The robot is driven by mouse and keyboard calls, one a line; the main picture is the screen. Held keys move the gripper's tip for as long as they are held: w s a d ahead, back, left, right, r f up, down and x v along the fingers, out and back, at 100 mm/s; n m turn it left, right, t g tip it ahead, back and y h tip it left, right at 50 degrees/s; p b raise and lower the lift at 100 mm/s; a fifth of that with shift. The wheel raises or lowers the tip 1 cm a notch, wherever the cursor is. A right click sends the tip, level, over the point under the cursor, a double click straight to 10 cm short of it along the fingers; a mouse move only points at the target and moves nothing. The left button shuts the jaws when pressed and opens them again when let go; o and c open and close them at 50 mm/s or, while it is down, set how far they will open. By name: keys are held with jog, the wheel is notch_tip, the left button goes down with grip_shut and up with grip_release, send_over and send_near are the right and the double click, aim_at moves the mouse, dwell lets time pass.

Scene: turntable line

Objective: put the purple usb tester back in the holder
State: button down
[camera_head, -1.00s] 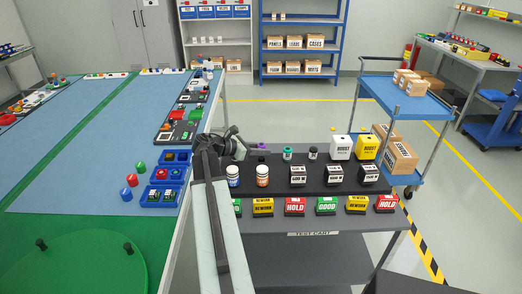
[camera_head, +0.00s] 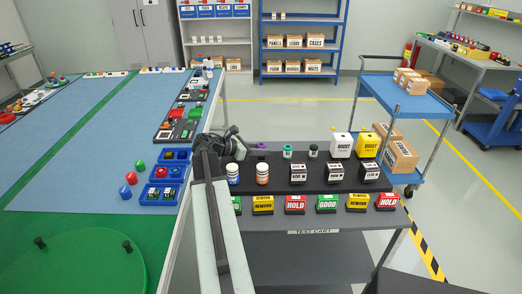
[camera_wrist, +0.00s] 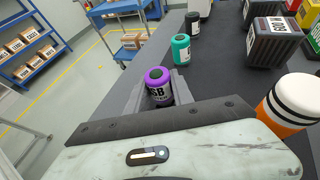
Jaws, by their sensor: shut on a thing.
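The purple USB tester (camera_wrist: 158,88) is a small cylinder with a purple ring top and a dark, white-lettered label. My gripper (camera_wrist: 155,98) is shut on it, a grey finger on each side. In the head view only the tester's purple top (camera_head: 262,145) shows beside my dark gripper (camera_head: 248,147), over the back left of the test cart. The black holder (camera_head: 316,181) lies along the cart top. The tester lines up with the teal (camera_wrist: 181,49) and black (camera_wrist: 193,23) cylinders in the back row. Its base is hidden, so I cannot tell whether it is seated.
An orange-and-white bottle (camera_head: 262,173) and a blue-and-white bottle (camera_head: 232,173) stand close in front of my gripper. Black boxes (camera_head: 298,172) stand to the right, with white (camera_head: 341,146) and yellow (camera_head: 367,146) boxes behind. Coloured label blocks (camera_head: 295,204) line the front.

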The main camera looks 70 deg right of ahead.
jog(key=shift+f, duration=0.3)
jog(key=c, duration=1)
grip_release()
jog(key=p+v, duration=0.2)
jog(key=v, duration=0.4)
jog(key=shift+w+a+r, duration=0.2)
jog(key=shift+a+r, duration=0.05)
jog(key=shift+r, duration=0.1)
jog(key=shift+w+a+p, duration=0.3)
jog(key=shift+w+a, duration=0.05)
jog(key=shift+a, duration=0.1)
